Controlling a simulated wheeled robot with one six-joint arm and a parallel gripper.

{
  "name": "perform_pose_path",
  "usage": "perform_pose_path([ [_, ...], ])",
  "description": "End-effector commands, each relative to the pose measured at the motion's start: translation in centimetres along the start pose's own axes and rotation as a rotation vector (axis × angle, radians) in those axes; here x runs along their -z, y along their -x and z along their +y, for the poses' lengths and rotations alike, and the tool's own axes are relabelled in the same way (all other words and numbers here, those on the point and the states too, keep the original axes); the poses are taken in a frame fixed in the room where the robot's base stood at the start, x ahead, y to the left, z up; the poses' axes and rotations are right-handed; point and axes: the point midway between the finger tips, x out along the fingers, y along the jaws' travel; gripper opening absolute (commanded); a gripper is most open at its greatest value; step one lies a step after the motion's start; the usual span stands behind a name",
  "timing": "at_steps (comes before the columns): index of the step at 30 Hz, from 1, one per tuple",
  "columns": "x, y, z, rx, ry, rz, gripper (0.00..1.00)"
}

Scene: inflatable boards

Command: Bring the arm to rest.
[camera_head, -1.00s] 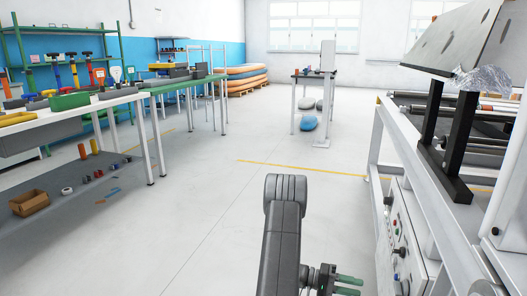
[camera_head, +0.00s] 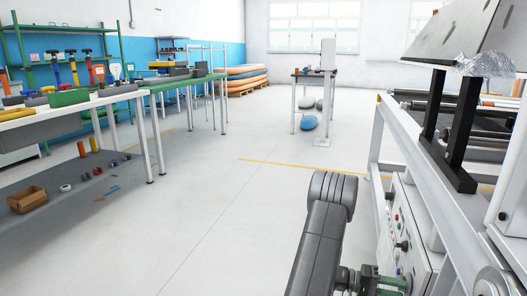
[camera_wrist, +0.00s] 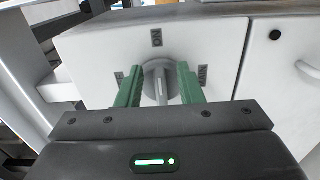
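My gripper (camera_head: 392,284) is at the bottom right of the head view, close to the white machine's side, and partly cut off by the lower edge. Its two green fingers also show in the wrist view (camera_wrist: 161,90), spread apart with a clear gap and nothing held. Beyond and between them is a grey rotary switch (camera_wrist: 160,78) on a white panel, with small label plates around it. Whether the fingertips touch it I cannot tell. My dark grey arm rises from the bottom of the head view, its elbow near the middle right.
The white machine (camera_head: 436,226) with rollers stands close on the right. A workbench (camera_head: 70,112) with tools is on the left, with a box (camera_head: 28,200) on its lower shelf. A small table (camera_head: 314,76) stands farther back. The middle floor is clear.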

Motion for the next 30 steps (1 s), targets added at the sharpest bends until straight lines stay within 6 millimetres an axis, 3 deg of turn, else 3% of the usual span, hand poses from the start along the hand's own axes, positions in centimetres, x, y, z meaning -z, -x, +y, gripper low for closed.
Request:
perform_pose_path([
  [16, 0.3, 0.3, 1.5, 0.000, 0.456, 0.002, 0.34],
  [30, 0.4, 0.3, 1.3, -0.001, 0.555, 0.002, 0.34],
])
